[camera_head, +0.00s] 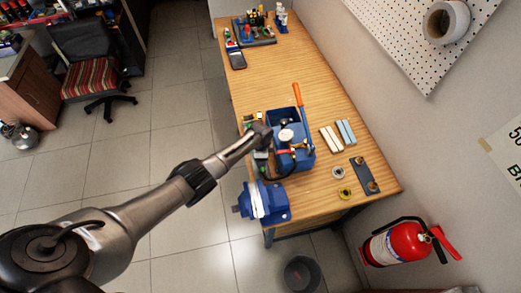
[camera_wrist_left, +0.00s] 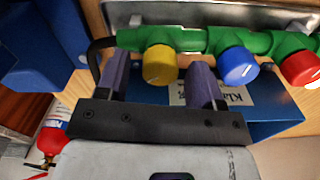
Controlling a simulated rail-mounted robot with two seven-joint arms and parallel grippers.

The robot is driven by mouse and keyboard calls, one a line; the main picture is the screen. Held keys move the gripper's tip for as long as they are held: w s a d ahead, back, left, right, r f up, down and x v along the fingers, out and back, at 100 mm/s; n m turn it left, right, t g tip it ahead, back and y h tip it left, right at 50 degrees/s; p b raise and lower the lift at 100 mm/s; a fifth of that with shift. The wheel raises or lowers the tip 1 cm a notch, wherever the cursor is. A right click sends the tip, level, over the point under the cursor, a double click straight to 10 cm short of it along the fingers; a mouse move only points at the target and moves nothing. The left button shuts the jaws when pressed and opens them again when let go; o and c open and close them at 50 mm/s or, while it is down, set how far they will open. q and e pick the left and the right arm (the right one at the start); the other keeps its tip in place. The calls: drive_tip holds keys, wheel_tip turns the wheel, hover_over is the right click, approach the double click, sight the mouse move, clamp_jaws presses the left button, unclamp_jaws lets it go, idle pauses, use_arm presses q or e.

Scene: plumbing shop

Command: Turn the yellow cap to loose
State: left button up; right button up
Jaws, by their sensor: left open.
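In the left wrist view the yellow cap (camera_wrist_left: 160,66) sits on a green pipe manifold (camera_wrist_left: 190,40), beside a blue cap (camera_wrist_left: 238,68) and a red cap (camera_wrist_left: 301,69). My left gripper (camera_wrist_left: 160,72) is open, with one finger on each side of the yellow cap. A gap shows between the cap and each finger. In the head view my left gripper (camera_head: 261,132) is over the workbench's left edge, next to the blue box. It hides part of the manifold there, and I cannot make out the yellow cap. My right gripper is not in view.
A blue box (camera_head: 306,158) with an orange-handled tool stands just right of the gripper. A blue vise (camera_head: 272,203) is at the bench's near end. Pale blocks (camera_head: 331,139) and rings lie to the right.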

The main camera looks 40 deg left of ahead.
use_arm(q)
wheel_tip(320, 180, up, 14)
drive_tip(key=p, duration=0.1)
drive_tip(key=shift+f, duration=0.2)
idle(0.6)
